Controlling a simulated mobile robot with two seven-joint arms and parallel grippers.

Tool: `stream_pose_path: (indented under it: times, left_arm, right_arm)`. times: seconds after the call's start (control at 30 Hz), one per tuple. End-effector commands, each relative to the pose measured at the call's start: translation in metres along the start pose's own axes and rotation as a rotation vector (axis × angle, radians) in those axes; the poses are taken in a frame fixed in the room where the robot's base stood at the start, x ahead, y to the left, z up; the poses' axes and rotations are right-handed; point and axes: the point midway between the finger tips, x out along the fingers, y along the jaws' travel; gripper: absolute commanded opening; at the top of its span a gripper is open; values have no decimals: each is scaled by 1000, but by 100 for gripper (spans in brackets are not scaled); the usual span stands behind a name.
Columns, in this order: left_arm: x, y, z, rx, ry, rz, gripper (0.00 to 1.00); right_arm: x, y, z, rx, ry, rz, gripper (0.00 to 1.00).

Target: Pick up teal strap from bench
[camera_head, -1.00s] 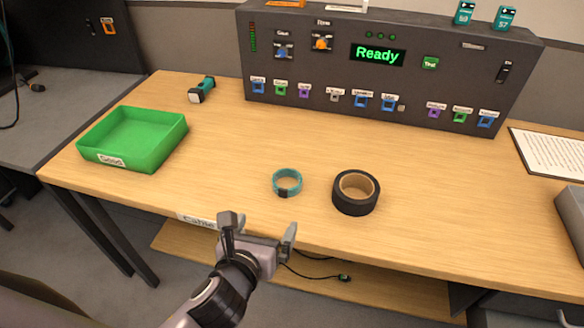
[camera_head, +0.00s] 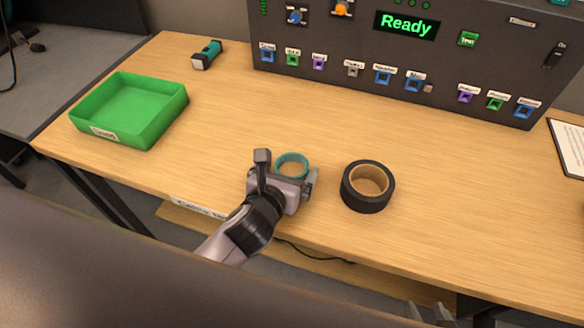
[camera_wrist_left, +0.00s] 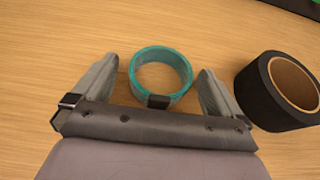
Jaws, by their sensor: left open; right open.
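The teal strap (camera_head: 292,157) is a small ring on the bench (camera_head: 440,190) near its front edge. In the left wrist view the strap (camera_wrist_left: 163,54) has a dark buckle on its near side. My left gripper (camera_head: 289,165) is open, with its fingers on either side of the strap; it also shows in the left wrist view (camera_wrist_left: 160,70). A gap shows between each finger and the strap. In the head view the gripper hides the strap's near part. My right gripper (camera_head: 432,314) is open and only partly in view at the bottom right, well away from the strap.
A black tape roll (camera_head: 352,193) stands just right of the left gripper, close to its right finger. A green tray (camera_head: 150,130) is at the left, with a teal flashlight (camera_head: 208,54) behind it. A dark control panel (camera_head: 330,60) spans the back.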

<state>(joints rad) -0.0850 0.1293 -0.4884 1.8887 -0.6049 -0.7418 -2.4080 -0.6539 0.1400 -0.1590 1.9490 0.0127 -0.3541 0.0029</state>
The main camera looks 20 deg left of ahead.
Motion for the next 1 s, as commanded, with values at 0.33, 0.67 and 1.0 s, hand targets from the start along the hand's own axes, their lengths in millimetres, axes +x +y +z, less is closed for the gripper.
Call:
stream_pose_path:
  times: [0.33, 0.67, 1.0]
  left_arm:
    - [14, 0, 1, 0, -1, 0, 100]
    - [13, 0, 1, 0, -1, 0, 56]
    - [12, 1, 6, 1, -1, 0, 56]
  right_arm:
    - [2, 0, -1, -1, 4, 0, 51]
    - [2, 0, -1, -1, 5, 0, 51]
    - [-2, 0, -6, -1, 5, 0, 51]
